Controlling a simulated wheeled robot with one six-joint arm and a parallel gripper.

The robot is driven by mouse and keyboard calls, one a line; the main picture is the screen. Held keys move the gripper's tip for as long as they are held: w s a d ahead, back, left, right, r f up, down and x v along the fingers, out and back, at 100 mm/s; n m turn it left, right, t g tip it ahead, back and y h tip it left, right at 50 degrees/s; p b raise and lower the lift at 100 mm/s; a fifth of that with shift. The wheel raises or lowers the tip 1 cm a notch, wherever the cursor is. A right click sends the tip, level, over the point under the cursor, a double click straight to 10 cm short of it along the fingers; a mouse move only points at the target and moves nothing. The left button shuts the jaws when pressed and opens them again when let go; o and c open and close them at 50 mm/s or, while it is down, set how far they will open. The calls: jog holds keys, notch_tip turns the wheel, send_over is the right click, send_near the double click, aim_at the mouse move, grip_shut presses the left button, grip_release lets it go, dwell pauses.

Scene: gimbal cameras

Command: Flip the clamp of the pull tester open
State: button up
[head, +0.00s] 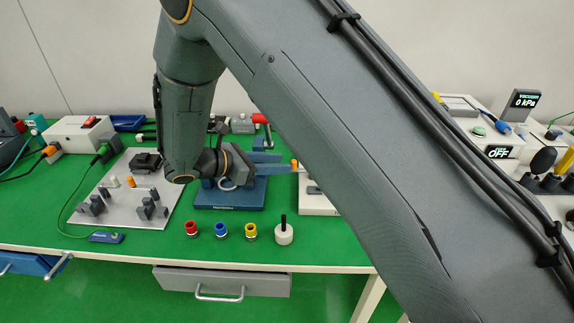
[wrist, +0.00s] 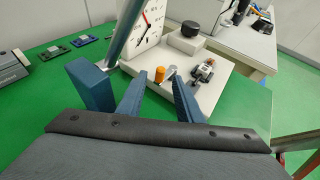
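The pull tester shows in the wrist view as a white base (wrist: 215,98) with a white dial gauge (wrist: 147,28) and a red needle. An upright orange cylinder (wrist: 159,75) stands on it, with a small grey metal part (wrist: 171,73) beside it. A grey and black mechanism (wrist: 203,70) sits further right; I cannot tell which part is the clamp. In the head view my arm hides most of the tester; its white base (head: 318,206) and orange tip (head: 295,163) show. My gripper (wrist: 159,82) has its blue fingers apart, with the orange cylinder seen between them; no contact is clear.
A blue stand base (head: 230,197) lies below my gripper in the head view. A blue block (wrist: 90,86) and metal rod rise close at left in the wrist view. Red (head: 191,229), blue (head: 221,230) and yellow (head: 251,231) pieces line the front, beside a white knob piece (head: 284,235).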

jog(key=v, duration=0.3)
jog(key=shift+s+a+r, duration=0.15)
jog(key=shift+a, duration=0.1)
jog(key=shift+d, duration=0.1)
jog(key=s+d+m+g+y, duration=0.2)
jog(key=s+d+m+g, duration=0.25)
jog(key=d, duration=0.45)
jog(key=s+d+m+g+y, duration=0.25)
jog(key=s+d+m, duration=0.2)
jog(key=d, duration=0.35)
jog(key=s+d+m+y, duration=0.7)
jog(key=s+m, duration=0.3)
jog(key=m, duration=0.5)
jog(key=shift+s+d+r, duration=0.35)
jog(key=shift+d+r, duration=0.15)
jog(key=shift+d, duration=0.15)
